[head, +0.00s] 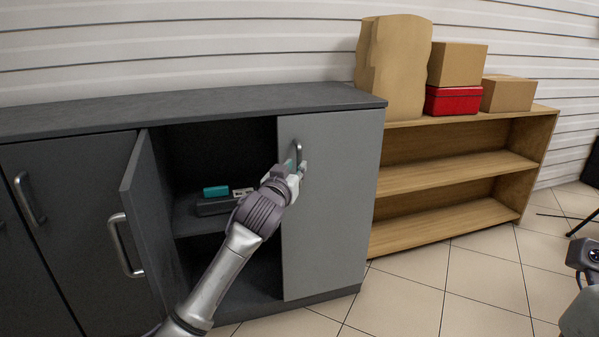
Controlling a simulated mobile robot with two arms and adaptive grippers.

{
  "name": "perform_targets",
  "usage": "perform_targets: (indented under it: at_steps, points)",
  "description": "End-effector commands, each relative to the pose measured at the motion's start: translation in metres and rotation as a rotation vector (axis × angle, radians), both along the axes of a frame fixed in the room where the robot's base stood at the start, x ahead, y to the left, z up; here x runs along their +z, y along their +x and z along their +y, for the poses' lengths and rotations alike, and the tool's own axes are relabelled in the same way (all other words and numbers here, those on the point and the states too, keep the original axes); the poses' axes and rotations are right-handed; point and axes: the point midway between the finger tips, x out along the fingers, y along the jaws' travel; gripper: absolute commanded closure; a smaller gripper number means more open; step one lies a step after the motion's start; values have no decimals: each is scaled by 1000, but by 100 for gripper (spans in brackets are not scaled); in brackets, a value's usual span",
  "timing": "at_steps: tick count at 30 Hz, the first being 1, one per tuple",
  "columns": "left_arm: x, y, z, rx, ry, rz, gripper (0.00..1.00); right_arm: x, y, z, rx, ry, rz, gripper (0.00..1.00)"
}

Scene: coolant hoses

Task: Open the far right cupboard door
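The far right cupboard door (330,215) is light grey and looks closed. Its vertical bar handle (299,150) is near the door's upper left edge. My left gripper (301,169) is at the lower part of this handle, with the arm reaching up from below. The fingers are small and partly hidden by the wrist, so I cannot tell whether they close around the handle or only sit beside it. My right gripper is not in view; only a part of my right arm shows at the right edge.
The neighbouring door (150,220) stands open with its handle (125,245) sticking out. Inside the cupboard, a teal item (216,191) and a dark case (215,207) sit on a shelf. A wooden shelf unit (455,168) stands right of the cupboard. The tiled floor (440,285) in front is clear.

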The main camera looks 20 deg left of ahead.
Motion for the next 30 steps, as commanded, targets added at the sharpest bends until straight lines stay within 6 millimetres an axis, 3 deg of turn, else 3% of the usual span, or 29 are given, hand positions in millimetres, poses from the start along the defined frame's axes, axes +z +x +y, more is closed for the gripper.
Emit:
perform_targets:
  at_steps: [3, 7, 20, 24, 30]
  points:
    - [-3, 21, 0, 0, 0, -1, 75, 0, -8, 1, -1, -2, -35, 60]
    - [-2, 35, 0, 0, 0, -1, 75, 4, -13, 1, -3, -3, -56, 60]
    - [0, 42, 0, -1, 0, 1, 75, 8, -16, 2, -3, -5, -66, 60]
    - [0, 42, 0, -1, 0, 1, 98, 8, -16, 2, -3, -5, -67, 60]
    - [0, 42, 0, -1, 0, 1, 100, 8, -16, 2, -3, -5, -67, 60]
